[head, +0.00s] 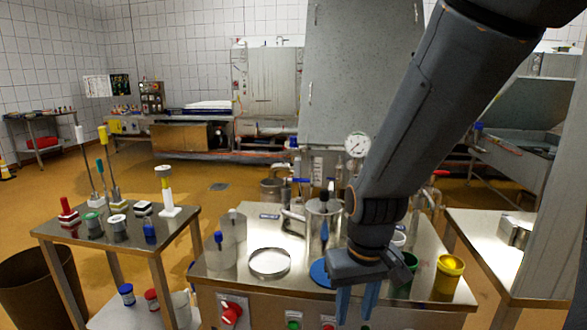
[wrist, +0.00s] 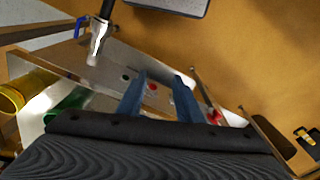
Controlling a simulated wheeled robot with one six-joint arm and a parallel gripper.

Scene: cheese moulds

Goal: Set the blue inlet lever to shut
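A small blue lever (head: 300,180) shows in the head view among the pipes behind the steel worktable, left of the pressure gauge. Its exact setting is too small to tell. In the wrist view a bent blue handle (wrist: 80,25) shows at upper left beside a metal spout; I cannot tell whether it is the same lever. My gripper (head: 356,304) points down over the front of the worktable, well apart from the blue lever. Its two blue fingers are parallel and spread, with nothing between them; they also show in the wrist view (wrist: 160,98).
The steel worktable (head: 235,277) carries a white-topped round dish (head: 270,262), a clear cylinder (head: 323,220), a green cup (head: 408,265) and a yellow cup (head: 449,272). A red lever (head: 440,173) is at the back right. A side table with several tools stands left.

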